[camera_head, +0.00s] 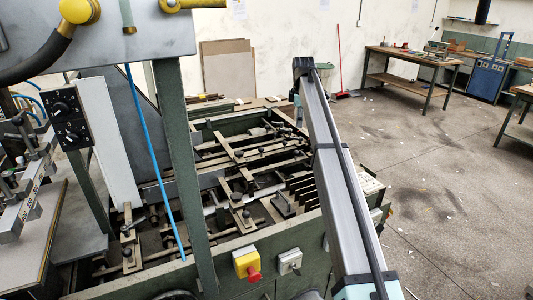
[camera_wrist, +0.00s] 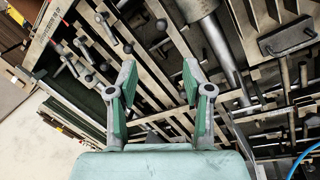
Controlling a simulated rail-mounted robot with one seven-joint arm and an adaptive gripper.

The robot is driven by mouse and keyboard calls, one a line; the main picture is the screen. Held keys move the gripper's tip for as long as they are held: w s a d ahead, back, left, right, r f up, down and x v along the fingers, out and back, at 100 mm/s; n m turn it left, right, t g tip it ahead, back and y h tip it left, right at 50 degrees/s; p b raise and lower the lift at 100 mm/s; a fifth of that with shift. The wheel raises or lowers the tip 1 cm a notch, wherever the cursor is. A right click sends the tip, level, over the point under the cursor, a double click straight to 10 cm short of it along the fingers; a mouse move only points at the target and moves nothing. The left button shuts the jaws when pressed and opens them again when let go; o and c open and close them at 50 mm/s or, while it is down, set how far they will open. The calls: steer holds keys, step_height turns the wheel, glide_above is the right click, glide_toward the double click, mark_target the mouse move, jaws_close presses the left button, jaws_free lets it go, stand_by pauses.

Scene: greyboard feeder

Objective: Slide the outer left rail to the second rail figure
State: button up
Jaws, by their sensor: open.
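The greyboard feeder (camera_head: 300,240) is a green machine frame with several pale metal rails inside. In the head view, a short rail with a dark knob (camera_head: 128,238) lies at the left end of the feeder bed, and a longer rail (camera_head: 229,148) crosses its middle. I cannot tell for sure which is the outer left rail. In the wrist view, long pale rails (camera_wrist: 148,72) run diagonally under my gripper. A pale strip with small red markings (camera_wrist: 52,22) is at upper left; its figures are unreadable. My gripper (camera_wrist: 158,70) is open, with green pads, empty above the rails.
Dark clamp levers with round knobs (camera_wrist: 161,25) and a thick metal cylinder (camera_wrist: 222,52) stand among the rails. A yellow box with a red button (camera_head: 248,264) is on the feeder's front. A green post (camera_head: 180,160) rises at left. Open floor (camera_head: 450,190) lies right.

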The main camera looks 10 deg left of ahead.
steer(key=p, duration=0.5)
glide_toward(296, 151)
steer(key=x, duration=0.9)
steer(key=shift+w+f, duration=0.2)
steer(key=shift+f, duration=0.05)
jaws_close()
steer(key=shift+s+d, duration=0.1)
